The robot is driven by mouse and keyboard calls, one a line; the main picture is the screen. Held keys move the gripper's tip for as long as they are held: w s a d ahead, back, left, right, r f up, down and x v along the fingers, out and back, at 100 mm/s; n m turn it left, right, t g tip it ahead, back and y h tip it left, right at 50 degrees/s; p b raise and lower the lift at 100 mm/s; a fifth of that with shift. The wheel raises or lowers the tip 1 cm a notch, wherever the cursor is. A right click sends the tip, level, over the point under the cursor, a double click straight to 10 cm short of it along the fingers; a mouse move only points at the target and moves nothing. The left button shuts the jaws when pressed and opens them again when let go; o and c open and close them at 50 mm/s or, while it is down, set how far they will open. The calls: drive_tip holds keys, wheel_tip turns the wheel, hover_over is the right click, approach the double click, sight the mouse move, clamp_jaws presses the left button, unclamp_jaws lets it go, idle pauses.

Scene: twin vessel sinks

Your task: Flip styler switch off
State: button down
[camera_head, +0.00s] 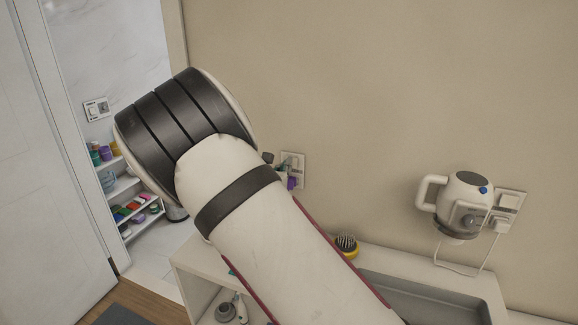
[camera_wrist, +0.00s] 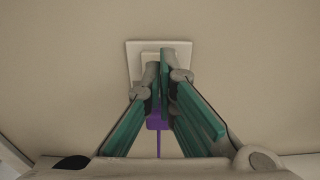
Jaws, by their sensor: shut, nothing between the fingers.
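A pale wall switch plate (camera_wrist: 135,62) is straight ahead in the wrist view, with a raised rocker or socket part in its middle. My gripper (camera_wrist: 164,62) is shut and empty, with its fingertips over the middle of the plate. They hide much of the plate, and I cannot tell if they touch it or which way the switch is set. A purple piece (camera_wrist: 154,122) shows below the fingertips. In the head view, the same plate (camera_head: 299,159) shows just right of my arm, with purple below it. I cannot make out a styler.
A white kettle-like appliance (camera_head: 459,199) is at the wall on the right, beside another switch plate (camera_head: 511,200) with a cord. Shelves (camera_head: 122,186) stand beyond the doorway. My arm hides the counter's middle.

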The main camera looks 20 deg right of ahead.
drive_tip(key=v, duration=1.1)
drive_tip(key=shift+s+a, duration=0.15)
drive_tip(key=shift+s, duration=0.15)
drive_tip(key=s+d+r+m+g+y, duration=0.1)
drive_tip(key=s+d+r+m+g, duration=0.1)
drive_tip(key=s+d+m+g, duration=0.5)
drive_tip(key=s+d+r+m+g+y, duration=0.1)
drive_tip(key=s+d+r+m+g, duration=0.25)
drive_tip(key=s+d+m, duration=0.65)
drive_tip(key=s+a+r+m+t+y, duration=0.1)
drive_tip(key=s+a+m+y, duration=0.3)
drive_tip(key=s, duration=0.5)
drive_tip(key=s+a+r+m+t+y+b, duration=0.1)
drive_tip(key=s+a+r+m+y, duration=0.3)
drive_tip(key=s, duration=0.5)
drive_tip(key=a+m, duration=0.2)
drive_tip(key=m, duration=0.1)
drive_tip(key=shift+m, duration=0.4)
